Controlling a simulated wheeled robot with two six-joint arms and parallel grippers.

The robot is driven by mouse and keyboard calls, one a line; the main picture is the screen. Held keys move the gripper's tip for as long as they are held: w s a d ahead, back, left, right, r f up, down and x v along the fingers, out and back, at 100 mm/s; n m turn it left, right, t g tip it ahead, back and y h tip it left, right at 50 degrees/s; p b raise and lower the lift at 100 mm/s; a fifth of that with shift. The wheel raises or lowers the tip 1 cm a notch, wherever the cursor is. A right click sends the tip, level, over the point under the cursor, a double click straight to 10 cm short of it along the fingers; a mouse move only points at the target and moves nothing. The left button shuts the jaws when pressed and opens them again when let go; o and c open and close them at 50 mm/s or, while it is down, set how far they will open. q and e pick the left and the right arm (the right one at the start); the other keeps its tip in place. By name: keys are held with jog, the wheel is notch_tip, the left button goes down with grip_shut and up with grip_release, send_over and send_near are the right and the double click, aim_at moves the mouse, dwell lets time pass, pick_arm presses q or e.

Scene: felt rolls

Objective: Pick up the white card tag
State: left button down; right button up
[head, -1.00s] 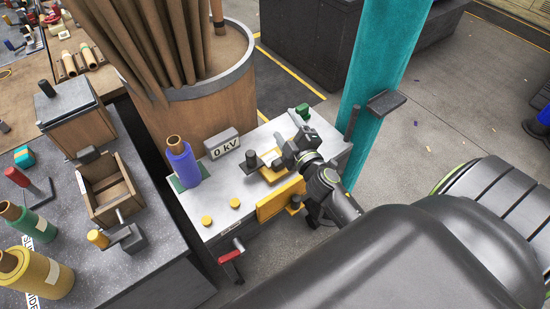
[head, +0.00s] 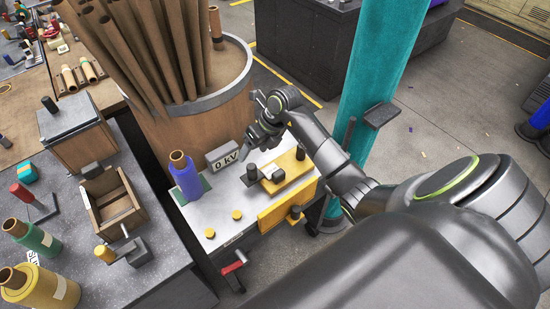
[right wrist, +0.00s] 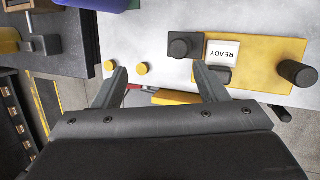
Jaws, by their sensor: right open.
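In the right wrist view, a white card (right wrist: 222,51) printed READY, upside down, lies on a yellow plate (right wrist: 262,52) between dark knobs. In the head view the yellow plate (head: 297,170) is on the grey bench top, and the card is too small to make out clearly. My right gripper (head: 250,143) is open and empty above the bench, near the 0 kV box. In the right wrist view its two fingers (right wrist: 160,70) are spread, and the card is just beyond and right of the right-hand finger. My left gripper is not in view.
A 0 kV box (head: 222,156) and a blue roll (head: 184,176) stand left of the plate. Two yellow buttons (head: 237,214) and a red-handled lever (head: 234,264) are nearer. A drum of brown tubes (head: 200,110) stands behind, and a teal post (head: 375,80) at right.

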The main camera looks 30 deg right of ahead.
aim_at(277, 172)
jog(key=s+d+r+g+h, duration=0.2)
jog(key=d+g+h, duration=0.15)
jog(key=d, duration=0.35)
jog(key=shift+m+t+h, duration=0.25)
jog(key=shift+m+t, duration=0.05)
jog(key=shift+t, duration=0.15)
jog(key=f+b, duration=1.3)
jog(key=shift+w+a+f, duration=0.15)
jog(key=shift+w+a, duration=0.05)
jog(key=shift+f+b, duration=0.35)
jog(key=shift+f+p, duration=0.45)
jog(key=shift+f, duration=1.05)
jog(key=c, duration=1)
